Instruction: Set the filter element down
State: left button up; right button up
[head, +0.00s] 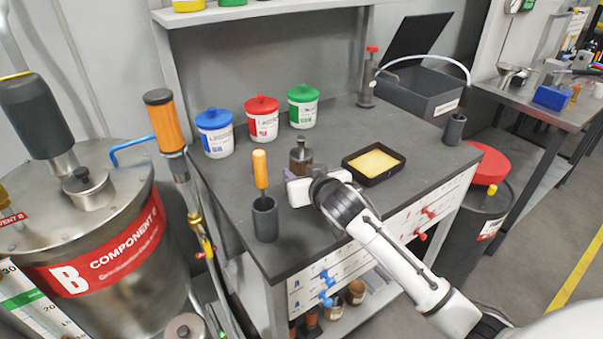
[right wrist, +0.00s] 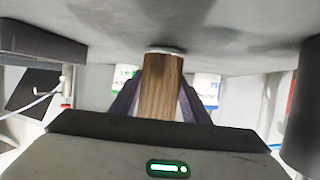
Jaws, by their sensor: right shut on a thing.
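The filter element (head: 301,160) is a brown cylinder with a grey knob on top, upright over the dark workbench top (head: 300,241). My right gripper (head: 297,177) reaches in from the right and is shut on it. In the right wrist view, the purple fingers (right wrist: 160,105) press both sides of the brown filter element (right wrist: 162,85). Its pale-rimmed end is at the grey bench surface (right wrist: 200,35); I cannot tell whether it touches or sits just above. My left gripper is not in view.
A dark tray with a yellow pad (head: 374,162) lies right of the filter element. A dark cup holding an orange-handled tool (head: 261,170) stands to the left. Blue (head: 215,133), red (head: 262,118) and green-lidded (head: 303,105) tubs stand behind. The bench between tubs and tray is clear.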

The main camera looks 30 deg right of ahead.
jog(key=shift+f, duration=0.1)
jog(key=o, duration=1.1)
